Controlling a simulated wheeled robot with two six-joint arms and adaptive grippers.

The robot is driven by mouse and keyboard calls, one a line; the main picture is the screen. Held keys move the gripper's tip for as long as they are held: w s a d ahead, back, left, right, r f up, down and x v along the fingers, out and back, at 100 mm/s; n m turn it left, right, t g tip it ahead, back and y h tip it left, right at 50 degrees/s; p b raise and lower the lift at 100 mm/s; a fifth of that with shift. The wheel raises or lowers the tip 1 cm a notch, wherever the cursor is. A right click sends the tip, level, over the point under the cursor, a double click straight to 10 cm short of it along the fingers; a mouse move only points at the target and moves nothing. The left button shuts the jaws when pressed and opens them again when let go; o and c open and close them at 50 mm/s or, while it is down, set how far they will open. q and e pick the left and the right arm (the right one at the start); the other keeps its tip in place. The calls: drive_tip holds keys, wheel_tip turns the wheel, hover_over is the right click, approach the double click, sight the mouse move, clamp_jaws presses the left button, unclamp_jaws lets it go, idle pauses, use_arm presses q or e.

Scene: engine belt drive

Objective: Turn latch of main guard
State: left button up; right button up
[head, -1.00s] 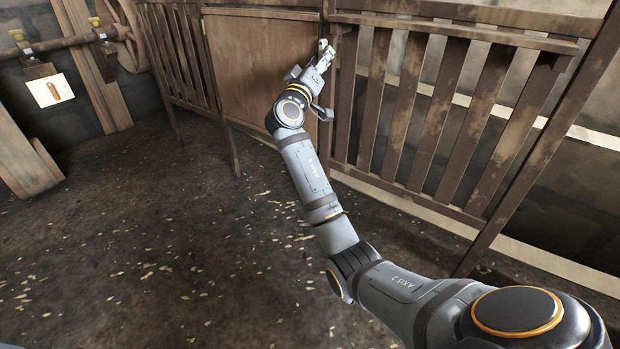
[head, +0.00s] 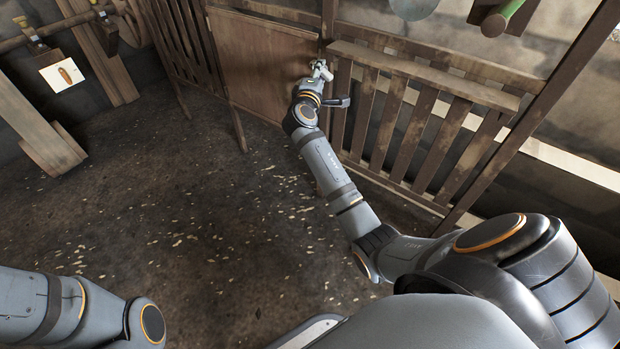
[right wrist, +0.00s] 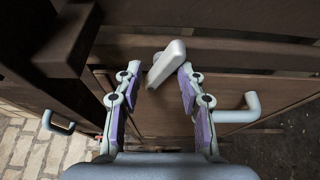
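The main guard appears to be the brown wooden panel (head: 262,65) set between slatted fence sections in the head view. In the right wrist view, a pale grey latch lever (right wrist: 165,63) sits tilted in front of brown boards. My right gripper (right wrist: 160,72) is open, with one finger on each side of the lever; I cannot tell whether either touches it. In the head view, my right gripper (head: 321,70) is at the panel's right edge, and the latch is too small to make out there. My left arm shows at lower left, but its gripper is out of view.
A slatted fence section (head: 420,110) with a top rail runs right of the panel. A white sign (head: 62,74) hangs at upper left near a wooden beam (head: 40,125). The dirt floor (head: 200,230) is open.

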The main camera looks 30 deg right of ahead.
drive_tip(key=p+v, duration=0.3)
drive_tip(key=v, duration=0.7)
drive_tip(key=a+f+n+g+y+p, duration=0.1)
drive_tip(key=a+f+y+p, duration=0.15)
drive_tip(key=f+p, duration=0.3)
drive_tip(key=a+f+y+p, duration=0.2)
drive_tip(key=f+y+p, duration=0.15)
drive_tip(key=f, duration=0.35)
drive_tip(key=s+a+f+m+g+y+p, duration=0.1)
drive_tip(key=s+a+f+g+y+p, duration=0.1)
drive_tip(key=s+f+p, duration=0.7)
drive_tip(key=shift+s+a+f+m+g+y, duration=0.35)
drive_tip(key=shift+s+f+g+y, duration=0.5)
drive_tip(key=shift+f, duration=0.85)
drive_tip(key=shift+o, duration=0.2)
